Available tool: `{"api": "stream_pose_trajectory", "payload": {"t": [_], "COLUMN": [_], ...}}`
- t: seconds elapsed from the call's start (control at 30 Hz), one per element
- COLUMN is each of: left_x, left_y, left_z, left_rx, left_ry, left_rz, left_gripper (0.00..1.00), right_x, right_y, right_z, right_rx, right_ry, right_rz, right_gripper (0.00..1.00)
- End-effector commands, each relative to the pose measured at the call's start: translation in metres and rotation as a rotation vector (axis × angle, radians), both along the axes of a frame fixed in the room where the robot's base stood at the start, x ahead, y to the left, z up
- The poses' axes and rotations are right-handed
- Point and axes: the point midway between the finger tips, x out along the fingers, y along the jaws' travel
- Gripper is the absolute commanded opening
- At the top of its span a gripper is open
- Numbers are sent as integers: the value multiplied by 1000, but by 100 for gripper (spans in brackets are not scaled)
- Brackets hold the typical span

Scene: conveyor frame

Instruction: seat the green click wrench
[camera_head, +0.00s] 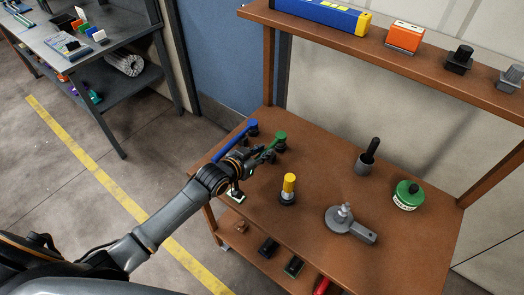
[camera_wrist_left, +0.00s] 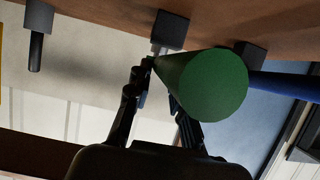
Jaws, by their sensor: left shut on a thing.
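The green click wrench (camera_head: 279,138) is at the back left of the brown bench, at the end of my left arm. My left gripper (camera_head: 262,156) is shut on it. In the left wrist view the wrench's round green end (camera_wrist_left: 216,86) fills the space in front of my left gripper (camera_wrist_left: 160,72) and hides part of the fingers. A dark block (camera_wrist_left: 172,28) with a pale stub shows just beyond the fingertips; I cannot tell whether the wrench touches it. A blue wrench (camera_head: 234,142) lies beside the green one, also visible in the left wrist view (camera_wrist_left: 288,86). My right gripper is not in view.
A yellow-topped post (camera_head: 288,187) stands in front of the gripper. A grey tool (camera_head: 350,222), a dark cup with a black handle (camera_head: 364,164) and a green tin (camera_head: 408,195) stand to the right. An upper shelf (camera_head: 400,58) crosses the back.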

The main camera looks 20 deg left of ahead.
Motion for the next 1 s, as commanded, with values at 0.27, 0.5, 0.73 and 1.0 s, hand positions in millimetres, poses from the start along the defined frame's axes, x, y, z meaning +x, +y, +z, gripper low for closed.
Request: {"api": "stream_pose_trajectory", "payload": {"t": [0.27,0.5,0.73,1.0], "left_x": [1,1,1,0], "left_y": [0,0,0,0], "left_z": [-8,-14,-14,-14], "left_rx": [-1,-1,-1,-1], "left_ry": [-4,-4,-4,-3], "left_rz": [0,0,0,0], "left_gripper": [0,0,0,48], "right_x": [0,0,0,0], "right_y": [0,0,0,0], "right_z": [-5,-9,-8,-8], "right_rx": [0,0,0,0], "right_ry": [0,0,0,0], "right_rz": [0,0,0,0], "right_gripper": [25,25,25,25]}}
